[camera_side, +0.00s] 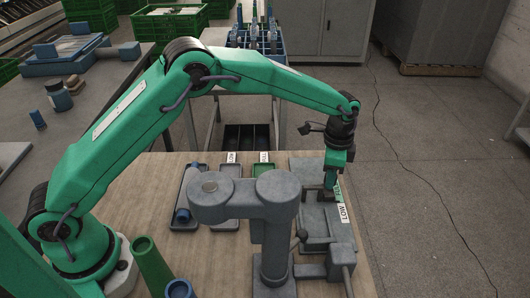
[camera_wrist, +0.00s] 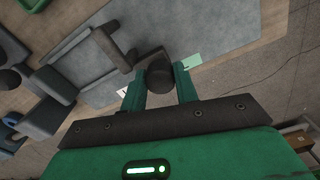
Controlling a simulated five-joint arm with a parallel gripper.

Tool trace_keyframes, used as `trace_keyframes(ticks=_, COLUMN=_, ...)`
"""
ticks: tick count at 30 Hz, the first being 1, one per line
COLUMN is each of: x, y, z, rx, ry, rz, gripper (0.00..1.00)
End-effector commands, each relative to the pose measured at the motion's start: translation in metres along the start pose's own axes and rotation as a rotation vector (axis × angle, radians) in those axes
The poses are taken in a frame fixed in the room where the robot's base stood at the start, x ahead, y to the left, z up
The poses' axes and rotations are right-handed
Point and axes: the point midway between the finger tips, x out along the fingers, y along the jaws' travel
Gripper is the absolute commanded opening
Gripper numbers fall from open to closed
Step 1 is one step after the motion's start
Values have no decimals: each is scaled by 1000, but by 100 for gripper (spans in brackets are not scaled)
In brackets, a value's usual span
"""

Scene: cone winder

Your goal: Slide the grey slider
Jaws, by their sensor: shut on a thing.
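My gripper (camera_side: 330,188) is at the right end of the table, pointing down at a grey plate (camera_side: 312,230). In the wrist view its two green fingers (camera_wrist: 158,74) stand on either side of a dark grey round knob (camera_wrist: 160,80), which I take for the slider's handle. The fingers are shut on it. A strip beside it carries a white LOW label (camera_side: 343,212) and a green part (camera_side: 338,191) farther back. The slider's track is mostly hidden by my gripper.
A grey post with a thick horizontal arm (camera_side: 240,198) stands left of the plate. Small trays (camera_side: 228,220) lie behind it. Open floor lies right of the table.

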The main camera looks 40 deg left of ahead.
Motion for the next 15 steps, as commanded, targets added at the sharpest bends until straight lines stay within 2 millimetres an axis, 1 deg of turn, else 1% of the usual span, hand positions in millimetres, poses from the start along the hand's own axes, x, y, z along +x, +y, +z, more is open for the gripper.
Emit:
trace_keyframes(ticks=1, x=0, y=-10, z=2, rx=-5, ry=2, rz=-2, gripper=0)
trace_keyframes(ticks=6, x=0, y=-40, z=10, rx=-4, ry=3, rz=-3, gripper=0)
trace_keyframes(ticks=12, x=0, y=-69, z=18, rx=-4, ry=3, rz=-3, gripper=0)
trace_keyframes(ticks=15, x=0, y=-80, z=20, rx=-2, ry=4, rz=-4, gripper=0)
